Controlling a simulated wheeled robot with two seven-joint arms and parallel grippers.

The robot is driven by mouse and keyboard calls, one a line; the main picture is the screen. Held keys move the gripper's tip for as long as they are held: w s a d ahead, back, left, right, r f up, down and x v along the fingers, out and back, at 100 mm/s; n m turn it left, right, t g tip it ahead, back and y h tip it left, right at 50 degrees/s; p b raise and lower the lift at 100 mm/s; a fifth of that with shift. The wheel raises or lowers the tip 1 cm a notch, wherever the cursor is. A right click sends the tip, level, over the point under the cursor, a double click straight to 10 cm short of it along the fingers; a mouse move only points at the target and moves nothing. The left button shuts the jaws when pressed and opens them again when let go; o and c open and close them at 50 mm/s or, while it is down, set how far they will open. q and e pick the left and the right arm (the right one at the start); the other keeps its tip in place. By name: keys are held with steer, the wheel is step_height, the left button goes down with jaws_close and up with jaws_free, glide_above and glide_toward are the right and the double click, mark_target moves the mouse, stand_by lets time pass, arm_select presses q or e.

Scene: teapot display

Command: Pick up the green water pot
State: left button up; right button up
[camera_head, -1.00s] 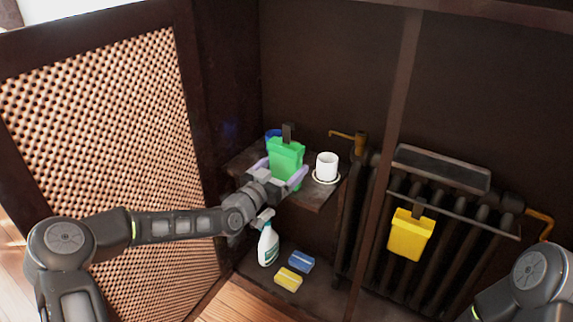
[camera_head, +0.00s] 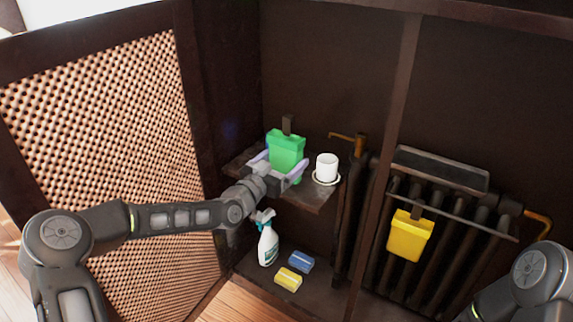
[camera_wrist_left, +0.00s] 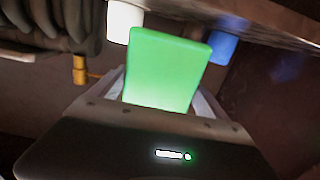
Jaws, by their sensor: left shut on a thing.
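The green water pot (camera_head: 286,148) is a box-like pot with a dark tab at its back, in front of the cabinet's left shelf area. My left gripper (camera_head: 277,173) is shut on it, with pale fingers along its two sides. In the left wrist view the green water pot (camera_wrist_left: 165,68) stands between the fingers of the left gripper (camera_wrist_left: 160,95), and its lower part is hidden by the gripper body. Whether the pot touches the shelf is hard to tell. My right gripper is out of view; only part of that arm shows at lower right.
A white cup (camera_head: 326,167) on a saucer stands on the shelf (camera_head: 312,198), right of the pot. A blue item (camera_wrist_left: 222,48) shows in the wrist view. Below are a spray bottle (camera_head: 268,243) and sponges (camera_head: 288,279). A yellow pot (camera_head: 410,235) hangs on the radiator (camera_head: 375,262) at right.

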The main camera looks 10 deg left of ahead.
mark_target(282, 161)
arm_select(q)
steer(key=shift+s+r, duration=0.1)
steer(key=shift+r, duration=0.05)
stand_by(0.3)
steer(key=shift+v, duration=2.45)
steer(key=p+v, duration=0.2)
steer(key=v, duration=0.5)
